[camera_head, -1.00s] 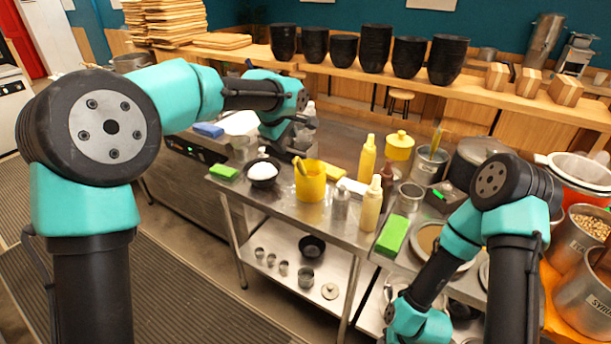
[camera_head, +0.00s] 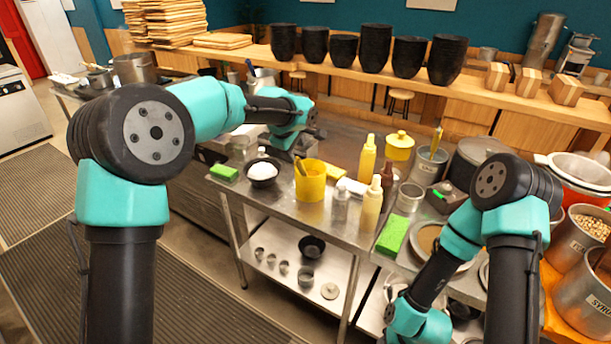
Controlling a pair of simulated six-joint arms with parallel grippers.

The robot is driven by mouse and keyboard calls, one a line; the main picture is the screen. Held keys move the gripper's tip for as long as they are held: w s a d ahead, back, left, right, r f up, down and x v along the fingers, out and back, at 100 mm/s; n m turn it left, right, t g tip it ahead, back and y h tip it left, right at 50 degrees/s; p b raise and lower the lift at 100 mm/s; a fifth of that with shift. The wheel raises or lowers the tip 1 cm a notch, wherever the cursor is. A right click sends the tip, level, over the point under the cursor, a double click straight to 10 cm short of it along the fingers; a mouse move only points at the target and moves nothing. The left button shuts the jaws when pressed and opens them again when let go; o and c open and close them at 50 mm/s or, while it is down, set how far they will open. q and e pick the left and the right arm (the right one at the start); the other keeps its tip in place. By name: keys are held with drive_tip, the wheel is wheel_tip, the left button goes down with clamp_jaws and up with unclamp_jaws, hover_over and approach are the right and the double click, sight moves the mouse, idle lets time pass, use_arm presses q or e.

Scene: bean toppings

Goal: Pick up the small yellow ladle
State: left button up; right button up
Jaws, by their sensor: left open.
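A yellow cup (camera_head: 311,186) stands on the steel table, and a thin yellow handle (camera_head: 301,165) leans out of its left side. This may be the small yellow ladle; its lower part is hidden in the cup. Another thin yellow handle (camera_head: 437,140) rises from a steel pot (camera_head: 428,167) further right. My left gripper (camera_head: 297,154) is open, just behind and left of the yellow cup, partly hidden by its own wrist; I see nothing held in it. My right arm bends down to the lower edge, and its gripper is not visible.
A black bowl (camera_head: 263,173) with white contents stands left of the cup. Squeeze bottles (camera_head: 372,205) and a green sponge (camera_head: 392,236) stand to its right. A yellow lidded pot (camera_head: 399,146) is further back. Black pots line the back counter (camera_head: 470,84).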

sight(299, 159)
use_arm(q)
drive_tip(key=shift+x, duration=2.3)
drive_tip(key=shift+x, duration=2.65)
drive_tip(key=shift+s+a, duration=0.1)
clamp_jaws()
